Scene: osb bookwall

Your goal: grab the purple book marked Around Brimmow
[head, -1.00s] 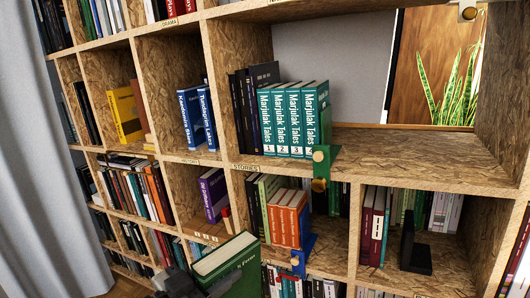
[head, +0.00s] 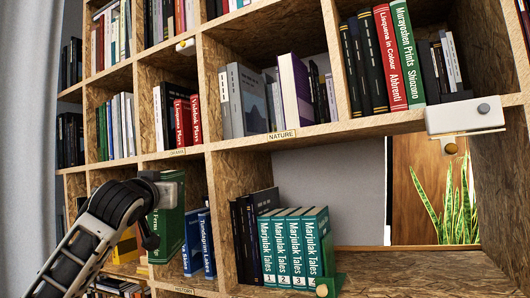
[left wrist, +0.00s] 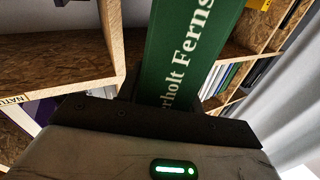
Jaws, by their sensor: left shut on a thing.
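A purple book (head: 294,88) with pale page edges stands leaning among other books in the compartment labelled NATURE; its title is not readable. A bit of purple (left wrist: 45,108) also shows at the left of the left wrist view. My left gripper (head: 158,188) is shut on a green book (head: 167,232), held in front of the shelves, left of and below the purple book. In the left wrist view the green book (left wrist: 190,60) shows "rholt Ferns" on its spine. The fingertips are mostly hidden. My right gripper is not in view.
Grey books (head: 246,98) stand left of the purple book, with thin dark ones to its right. The NATURE label (head: 282,135) is on the shelf edge. Teal Marjulak Tales volumes (head: 290,248) stand below. A white bracket (head: 464,116) juts out at right. A grey curtain (head: 25,150) hangs at left.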

